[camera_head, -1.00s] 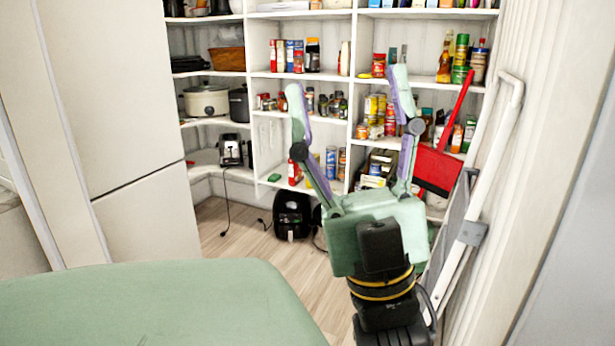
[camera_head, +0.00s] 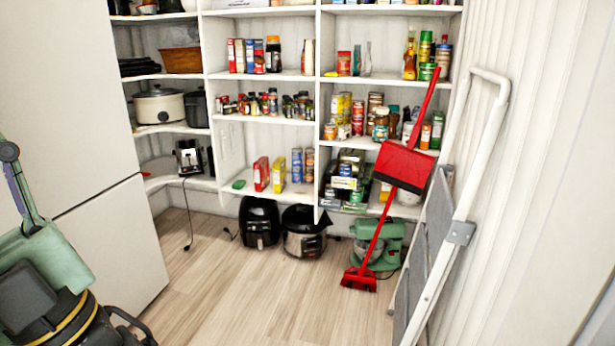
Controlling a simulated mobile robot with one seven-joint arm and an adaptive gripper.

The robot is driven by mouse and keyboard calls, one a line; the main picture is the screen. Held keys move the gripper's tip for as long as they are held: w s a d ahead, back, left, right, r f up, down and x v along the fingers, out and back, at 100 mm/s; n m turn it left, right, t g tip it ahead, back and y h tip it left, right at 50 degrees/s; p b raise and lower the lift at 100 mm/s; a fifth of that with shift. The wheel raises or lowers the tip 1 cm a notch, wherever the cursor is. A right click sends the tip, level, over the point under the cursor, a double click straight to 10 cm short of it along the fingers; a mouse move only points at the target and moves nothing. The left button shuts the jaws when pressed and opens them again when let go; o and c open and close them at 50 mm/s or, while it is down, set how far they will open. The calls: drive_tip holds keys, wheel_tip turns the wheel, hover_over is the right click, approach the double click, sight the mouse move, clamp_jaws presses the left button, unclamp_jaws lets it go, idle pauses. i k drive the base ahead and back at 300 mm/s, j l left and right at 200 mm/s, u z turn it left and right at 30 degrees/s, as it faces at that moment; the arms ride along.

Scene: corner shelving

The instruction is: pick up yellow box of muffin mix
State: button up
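A yellow box (camera_head: 279,174) stands upright on the lowest middle shelf, between a red box (camera_head: 261,173) and slim blue and brown containers (camera_head: 302,165). Its label is too small to read. Another yellow package (camera_head: 338,107) stands one shelf up in the right bay, so I cannot tell for sure which is the muffin mix.
A red broom and dustpan (camera_head: 405,165) and a folded stepladder (camera_head: 462,232) stand at the right. A black air fryer (camera_head: 259,222), a cooker (camera_head: 303,232) and a green mixer (camera_head: 378,243) sit on the floor under the shelves. The wooden floor (camera_head: 255,300) in front is clear.

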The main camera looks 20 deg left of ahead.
sight(279, 167)
drive_tip(key=u, duration=0.6)
drive_tip(key=i+z, duration=0.1)
drive_tip(key=i, duration=0.4)
drive_tip(key=i+j, duration=0.15)
drive_tip(key=i, duration=0.35)
drive_tip(key=i+j+z, duration=0.15)
drive_tip(key=i, duration=0.4)
drive_tip(key=i+j+z, duration=0.1)
drive_tip(key=i, duration=0.4)
drive_tip(key=i+j, duration=0.2)
drive_tip(key=i, duration=0.3)
drive_tip(key=i+j+z, duration=0.15)
drive_tip(key=i, duration=0.35)
drive_tip(key=i+j+z, duration=0.1)
drive_tip(key=i+j, duration=0.25)
drive_tip(key=i, duration=0.15)
